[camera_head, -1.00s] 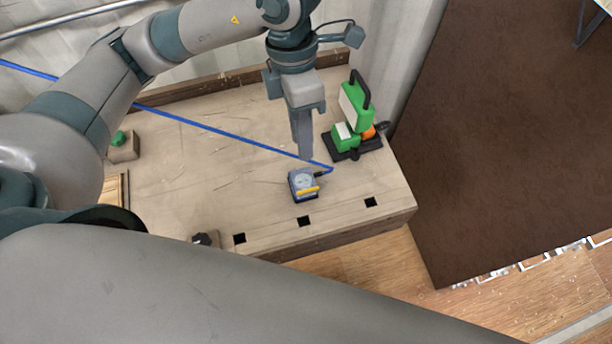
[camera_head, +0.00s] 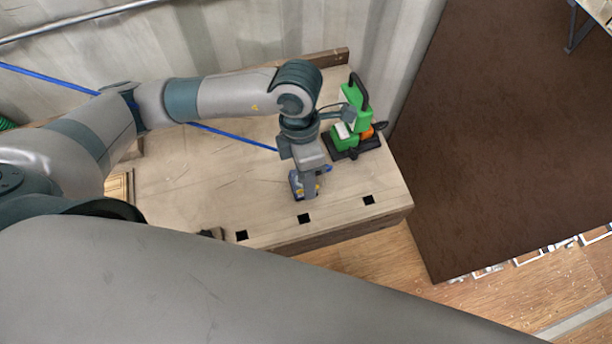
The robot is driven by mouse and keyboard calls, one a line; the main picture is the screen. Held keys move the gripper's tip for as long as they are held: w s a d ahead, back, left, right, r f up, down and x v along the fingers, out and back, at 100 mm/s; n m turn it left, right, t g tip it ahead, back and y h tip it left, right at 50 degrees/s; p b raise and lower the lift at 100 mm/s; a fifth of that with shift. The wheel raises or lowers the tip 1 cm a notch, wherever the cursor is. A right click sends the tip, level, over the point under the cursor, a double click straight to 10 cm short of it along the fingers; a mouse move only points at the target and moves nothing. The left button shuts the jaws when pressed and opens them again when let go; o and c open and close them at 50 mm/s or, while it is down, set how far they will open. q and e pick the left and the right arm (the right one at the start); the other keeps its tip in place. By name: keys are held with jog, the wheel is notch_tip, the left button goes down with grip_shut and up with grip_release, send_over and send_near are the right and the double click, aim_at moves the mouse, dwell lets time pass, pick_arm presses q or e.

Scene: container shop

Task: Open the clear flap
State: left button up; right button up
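A small blue-grey box with yellow on it (camera_head: 295,186) sits on the workbench near its front edge. My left gripper (camera_head: 309,194) points down over this box and hides much of it. I cannot tell whether the fingertips touch the box or stay above it. The fingers line up with the view, so their gap does not show. I cannot make out a clear flap on the box from here. My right gripper is not in view.
The wooden workbench (camera_head: 190,180) has square holes along its front edge. A green and black machine (camera_head: 352,125) stands close to the right of my gripper. A blue cable (camera_head: 235,137) crosses the bench behind it. A brown surface (camera_head: 500,130) lies to the right.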

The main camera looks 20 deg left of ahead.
pick_arm(q)
grip_shut()
dwell(1.4)
